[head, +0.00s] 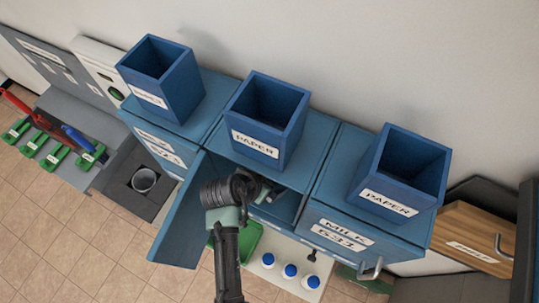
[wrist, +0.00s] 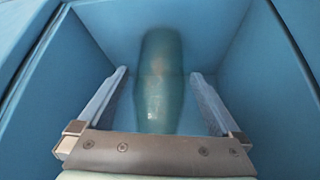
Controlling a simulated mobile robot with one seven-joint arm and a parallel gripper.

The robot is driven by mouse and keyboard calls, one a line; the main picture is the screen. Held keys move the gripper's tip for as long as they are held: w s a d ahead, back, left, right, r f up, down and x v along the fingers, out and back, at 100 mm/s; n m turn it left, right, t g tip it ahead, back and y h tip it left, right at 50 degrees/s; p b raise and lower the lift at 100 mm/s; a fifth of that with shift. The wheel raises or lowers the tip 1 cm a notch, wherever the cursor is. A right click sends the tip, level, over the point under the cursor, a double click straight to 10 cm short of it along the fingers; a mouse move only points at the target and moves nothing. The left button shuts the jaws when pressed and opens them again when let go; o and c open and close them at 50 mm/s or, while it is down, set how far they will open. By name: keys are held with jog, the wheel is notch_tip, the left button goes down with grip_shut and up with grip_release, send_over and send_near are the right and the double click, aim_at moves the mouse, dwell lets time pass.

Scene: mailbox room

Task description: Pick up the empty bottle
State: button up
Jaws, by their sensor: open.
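The bottle (wrist: 160,85) is a translucent green-blue shape inside a blue compartment, in the middle of the wrist view. It stands or lies along the view, between and beyond my gripper's fingers; which of these I cannot tell. My gripper (wrist: 157,95) is open, with one finger on each side of the bottle and gaps showing on both sides. In the head view my gripper (head: 268,192) reaches into the open middle blue cabinet (head: 295,176), and the bottle is hidden there.
The cabinet's open door (head: 180,222) hangs left of my arm. The compartment walls (wrist: 52,80) close in on both sides. Blue paper bins (head: 262,125) stand on top. White bottles with blue caps (head: 290,271) stand below. A wooden box (head: 470,240) is at right.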

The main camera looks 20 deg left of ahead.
jog(key=c, duration=1.5)
jog(key=shift+c, duration=0.2)
jog(key=shift+r, duration=0.1)
jog(key=shift+r+b, duration=0.45)
jog(key=shift+r, duration=0.25)
jog(key=s+d+b, duration=0.2)
jog(key=s, duration=0.6)
jog(key=s+d+b, duration=0.2)
jog(key=s, duration=0.7)
jog(key=shift+s+d, duration=0.15)
jog(key=shift+d, duration=0.2)
